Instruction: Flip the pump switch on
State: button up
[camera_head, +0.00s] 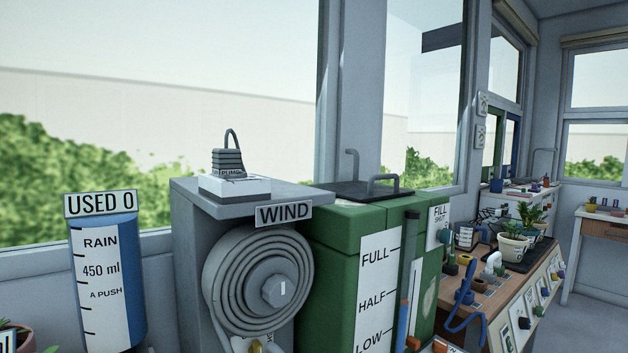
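A small block with ridged grey sides and a label that seems to read "PUMP" (229,171) stands on a white base plate (235,189). A dark loop rises from its top. The plate lies on top of a grey cabinet (190,235) left of the middle. I cannot tell which part is the switch lever or whether it is on or off. My gripper is not in view.
A workbench with potted plants (513,245) is farther right. Windows lie behind.

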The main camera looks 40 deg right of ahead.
aim_at(237, 175)
jog(key=i+j+z, duration=0.25)
jog(key=z, duration=0.25)
jog(key=i+j+z, duration=0.2)
jog(key=j+z, duration=0.3)
jog(key=i+l, duration=0.05)
jog(key=l, duration=0.05)
